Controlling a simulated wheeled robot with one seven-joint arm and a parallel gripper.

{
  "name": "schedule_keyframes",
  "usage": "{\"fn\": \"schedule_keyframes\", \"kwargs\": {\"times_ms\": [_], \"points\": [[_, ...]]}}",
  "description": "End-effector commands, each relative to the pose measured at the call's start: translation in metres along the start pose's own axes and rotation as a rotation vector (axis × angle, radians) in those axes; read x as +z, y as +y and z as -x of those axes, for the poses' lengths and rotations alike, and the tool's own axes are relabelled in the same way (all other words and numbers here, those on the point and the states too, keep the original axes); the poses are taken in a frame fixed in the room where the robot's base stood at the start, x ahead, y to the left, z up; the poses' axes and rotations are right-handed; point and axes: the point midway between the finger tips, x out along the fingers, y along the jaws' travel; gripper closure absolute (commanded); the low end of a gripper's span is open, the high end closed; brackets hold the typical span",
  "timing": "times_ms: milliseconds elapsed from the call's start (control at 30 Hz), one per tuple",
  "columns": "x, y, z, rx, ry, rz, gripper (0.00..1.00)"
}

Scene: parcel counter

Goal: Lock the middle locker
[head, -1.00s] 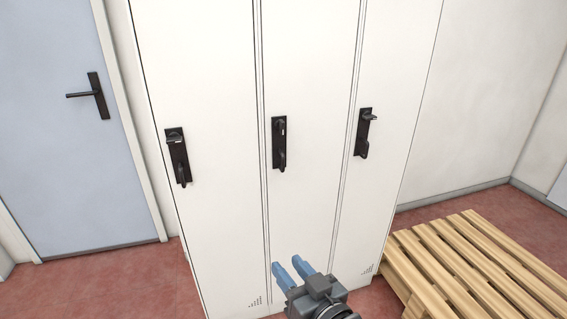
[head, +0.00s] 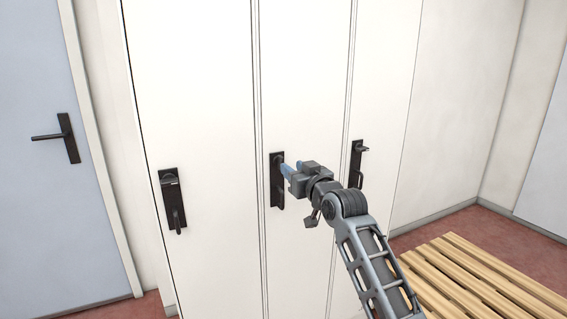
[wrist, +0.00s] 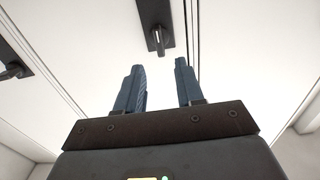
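The middle locker (head: 305,70) is a tall white door, flush with its neighbours. Its black lock plate (head: 276,190) is partly hidden behind my gripper in the head view. My gripper (head: 284,169) is raised in front of this plate, its blue fingers pointing at the locker. In the wrist view my gripper (wrist: 158,66) is open and empty, its two fingers apart. There the plate (wrist: 152,12) with a dark projecting part (wrist: 157,42) lies beyond the fingertips, roughly in line with the gap. I cannot tell whether a finger touches it.
The left locker's handle plate (head: 173,200) and the right locker's handle plate (head: 355,165) are on either side. A blue-grey door with a black lever (head: 50,136) is at the left. A wooden pallet (head: 470,275) lies on the red floor at the lower right.

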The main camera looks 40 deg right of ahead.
Motion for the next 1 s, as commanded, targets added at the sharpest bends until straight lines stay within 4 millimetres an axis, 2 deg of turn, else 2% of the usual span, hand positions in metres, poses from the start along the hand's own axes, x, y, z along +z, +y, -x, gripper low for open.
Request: {"fn": "schedule_keyframes", "kwargs": {"times_ms": [300, 433, 600, 867, 1000], "points": [[-0.002, -0.002, -0.047, -0.002, 0.000, 0.001, 0.63], [-0.001, -0.001, -0.060, -0.001, 0.000, 0.000, 0.63], [-0.001, -0.001, -0.068, -0.001, 0.001, 0.000, 0.63], [0.000, -0.001, -0.069, -0.001, 0.001, 0.000, 0.63], [0.000, -0.001, -0.069, -0.001, 0.001, 0.000, 0.76]]}}
